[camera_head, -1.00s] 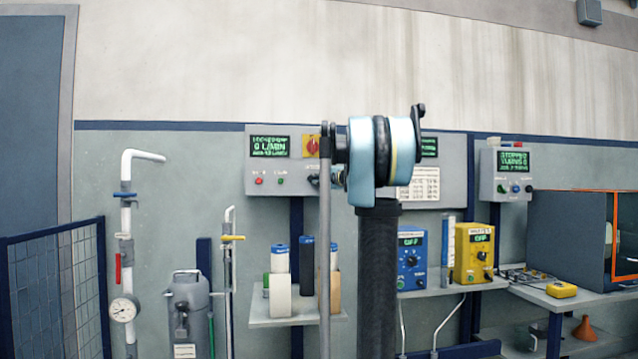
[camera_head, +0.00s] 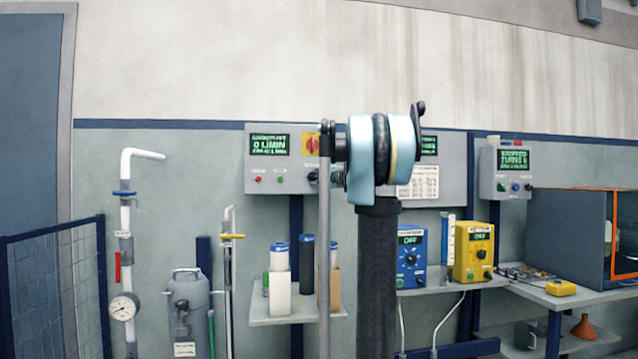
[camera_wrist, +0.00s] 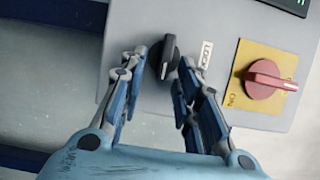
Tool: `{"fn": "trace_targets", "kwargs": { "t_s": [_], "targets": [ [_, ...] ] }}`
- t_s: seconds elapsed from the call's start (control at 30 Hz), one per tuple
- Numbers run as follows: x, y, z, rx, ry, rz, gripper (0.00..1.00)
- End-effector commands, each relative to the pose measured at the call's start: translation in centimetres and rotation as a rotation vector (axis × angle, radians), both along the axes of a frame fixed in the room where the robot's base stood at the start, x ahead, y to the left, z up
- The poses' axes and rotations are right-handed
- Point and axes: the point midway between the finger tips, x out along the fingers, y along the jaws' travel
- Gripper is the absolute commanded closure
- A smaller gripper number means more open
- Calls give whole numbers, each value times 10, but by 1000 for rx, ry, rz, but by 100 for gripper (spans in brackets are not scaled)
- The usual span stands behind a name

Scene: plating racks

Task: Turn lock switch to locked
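The lock switch (camera_wrist: 168,57) is a black rotary knob on a grey panel, beside a white label reading LOCK (camera_wrist: 206,54), in the wrist view. My gripper (camera_wrist: 160,78) is open, with one blue-padded finger on each side of the knob. The fingertips are near the knob; I cannot tell whether they touch it. In the head view the lock switch (camera_head: 313,176) is a small dark shape at the edge of my arm, which hides much of the panel around it. My gripper is hidden behind my arm in the head view.
A red rotary handle (camera_wrist: 268,79) on a yellow plate marked ON sits right of the lock switch. The grey control panel (camera_head: 256,163) has a green display and small buttons. A shelf (camera_head: 268,318) with bottles stands below it.

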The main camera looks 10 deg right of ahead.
Motion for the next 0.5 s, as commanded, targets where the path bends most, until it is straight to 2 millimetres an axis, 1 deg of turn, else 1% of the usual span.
{"fn": "trace_targets", "kwargs": {
  "t_s": [0.13,0.23,0.5],
  "targets": [
    [-8,-3,0,0,0,0,70],
    [-20,-9,0,0,0,-2,70],
    [-66,-28,-1,0,0,-3,70]
  ]
}}
